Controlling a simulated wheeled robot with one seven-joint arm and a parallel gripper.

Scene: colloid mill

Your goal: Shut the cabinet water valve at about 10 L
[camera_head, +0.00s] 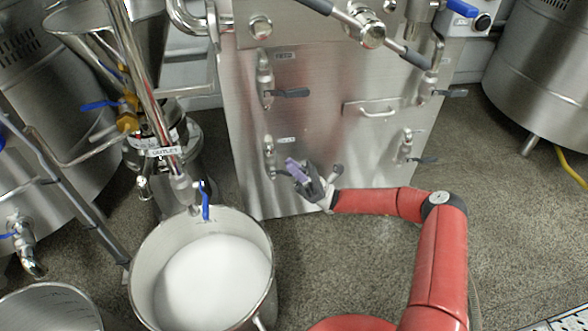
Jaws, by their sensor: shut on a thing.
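The steel cabinet (330,110) has several small valves with dark lever handles on its front. The lower left valve (269,155) sits under a small label I cannot read clearly. Its dark lever (281,172) points right, toward my gripper (300,174). My gripper, with purple on its fingers, is shut at the lever's outer end, which it hides. A steel pot (146,251) stands on the floor at lower left with white contents (215,283) in it. Faint marks show on its inner wall, but I cannot read the level.
The blue-handled outlet valve (205,200) hangs over the pot's back rim. The upper left valve (264,78) and lower right valve (405,146) also have levers pointing right. A second pot (45,290) stands at bottom left. Speckled floor (520,230) is free at right.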

